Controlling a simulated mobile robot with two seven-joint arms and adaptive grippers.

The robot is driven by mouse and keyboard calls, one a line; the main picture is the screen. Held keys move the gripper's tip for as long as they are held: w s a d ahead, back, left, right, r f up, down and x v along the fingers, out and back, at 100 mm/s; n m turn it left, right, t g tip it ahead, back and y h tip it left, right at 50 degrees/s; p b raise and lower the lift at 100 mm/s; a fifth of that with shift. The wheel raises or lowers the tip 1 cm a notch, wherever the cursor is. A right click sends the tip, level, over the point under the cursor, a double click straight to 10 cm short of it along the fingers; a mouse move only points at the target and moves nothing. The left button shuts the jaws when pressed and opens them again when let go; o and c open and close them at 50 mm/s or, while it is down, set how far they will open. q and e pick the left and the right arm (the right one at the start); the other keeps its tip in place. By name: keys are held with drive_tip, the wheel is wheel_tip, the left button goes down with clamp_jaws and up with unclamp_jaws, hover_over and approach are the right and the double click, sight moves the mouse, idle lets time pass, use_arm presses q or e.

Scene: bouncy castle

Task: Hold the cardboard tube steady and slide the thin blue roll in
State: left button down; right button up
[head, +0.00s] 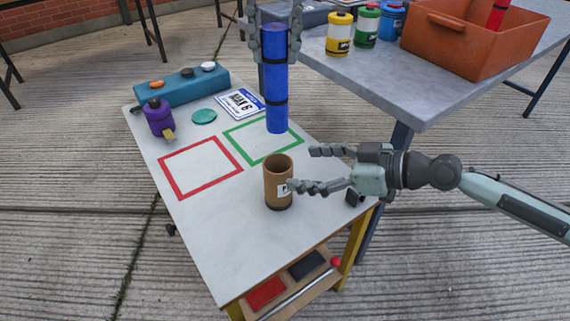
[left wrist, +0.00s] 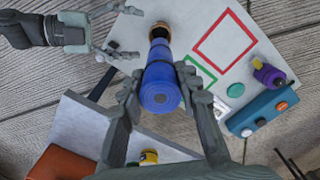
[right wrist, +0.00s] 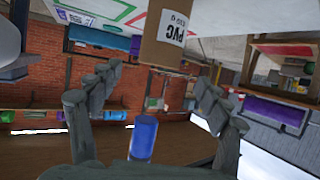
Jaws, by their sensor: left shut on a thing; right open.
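The cardboard tube (head: 278,187) stands upright on the white table, its open top dark inside. It also shows upside down with its PVC label in the right wrist view (right wrist: 165,40). My left gripper (head: 275,45) is shut on the upper part of the thin blue roll (head: 275,85), which hangs upright with dark bands. In the head view the roll's lower end is above the tube's mouth, apart from it. In the left wrist view the roll (left wrist: 160,90) partly covers the tube (left wrist: 159,32). My right gripper (head: 303,168) is open at the tube's right side, one fingertip overlapping its label.
The white table (head: 220,235) has red (head: 200,189) and green (head: 236,140) outlined squares, a purple bottle (head: 159,118) and a teal box (head: 182,87). A grey table (head: 400,85) behind carries several jars and an orange crate (head: 470,55). The table's front is clear.

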sight(267, 165)
drive_tip(key=x, duration=0.7)
drive_tip(key=shift+w+a, duration=0.1)
drive_tip(key=shift+a, duration=0.1)
drive_tip(key=c, duration=1.7)
use_arm(q)
drive_tip(key=shift+s+f+m, duration=0.15)
drive_tip(key=shift+f+m, duration=0.75)
drive_tip(key=shift+m, duration=0.2)
use_arm(e)
drive_tip(key=shift+o, duration=0.2)
use_arm(q)
wheel_tip(267, 165, down, 18)
